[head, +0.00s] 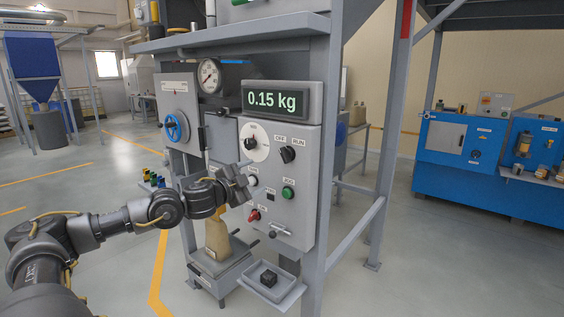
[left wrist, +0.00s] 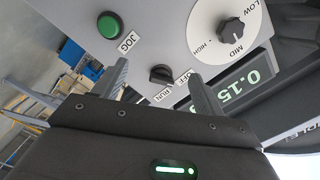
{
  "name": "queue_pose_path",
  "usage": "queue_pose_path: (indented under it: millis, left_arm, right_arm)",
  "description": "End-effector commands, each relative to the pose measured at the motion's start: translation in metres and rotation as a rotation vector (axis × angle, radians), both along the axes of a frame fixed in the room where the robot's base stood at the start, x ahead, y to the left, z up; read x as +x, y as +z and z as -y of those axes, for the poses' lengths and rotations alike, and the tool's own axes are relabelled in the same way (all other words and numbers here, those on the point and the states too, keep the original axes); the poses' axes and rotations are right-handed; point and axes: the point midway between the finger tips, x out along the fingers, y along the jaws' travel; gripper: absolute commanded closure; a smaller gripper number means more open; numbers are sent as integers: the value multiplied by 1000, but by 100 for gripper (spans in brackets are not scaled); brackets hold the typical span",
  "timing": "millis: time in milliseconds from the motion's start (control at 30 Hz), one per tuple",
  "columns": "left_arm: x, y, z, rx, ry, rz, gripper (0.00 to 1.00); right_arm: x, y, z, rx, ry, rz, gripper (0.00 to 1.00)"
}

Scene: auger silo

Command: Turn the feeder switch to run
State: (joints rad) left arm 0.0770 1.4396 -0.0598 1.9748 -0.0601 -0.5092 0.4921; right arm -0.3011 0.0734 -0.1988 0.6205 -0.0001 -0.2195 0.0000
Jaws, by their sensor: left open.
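The feeder switch (head: 287,154) is a black knob on the grey control panel, below the OFF and RUN labels. In the left wrist view the switch (left wrist: 161,74) shows between the two fingers. I cannot tell for sure which label its handle points at. My left gripper (head: 240,178) is open and empty in front of the panel, left of and a little below the switch in the head view. In the left wrist view the fingers (left wrist: 160,84) point at the panel, apart from the knob. My right gripper is not in view.
The LOW-MID-HIGH dial (head: 251,141) sits left of the switch. The green JOG button (head: 288,192) is below it and the display (head: 275,100) reading 0.15 kg is above. A red switch (head: 254,215) is lower. A frame post (head: 328,130) stands right of the panel.

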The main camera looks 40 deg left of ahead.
Motion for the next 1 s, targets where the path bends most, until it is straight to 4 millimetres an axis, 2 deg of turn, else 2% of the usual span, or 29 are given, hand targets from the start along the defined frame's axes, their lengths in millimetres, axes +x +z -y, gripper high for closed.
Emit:
queue_pose_path:
  millis: [33,100,200,367,567,767,1000]
  left_arm:
    - [-4,17,15,32,-29,16,29]
    - [-9,34,28,55,-53,30,29]
    - [-13,45,37,73,-69,41,29]
    - [-13,49,39,74,-71,45,29]
    - [-7,52,34,67,-62,50,29]
    - [13,55,38,65,-71,51,29]
    - [56,54,37,66,-70,48,29]
  right_arm:
    - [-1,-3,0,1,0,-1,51]
    - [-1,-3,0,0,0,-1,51]
    - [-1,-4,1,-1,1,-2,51]
    - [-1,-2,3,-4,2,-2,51]
    - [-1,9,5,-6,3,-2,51]
    - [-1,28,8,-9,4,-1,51]
    - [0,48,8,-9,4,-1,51]
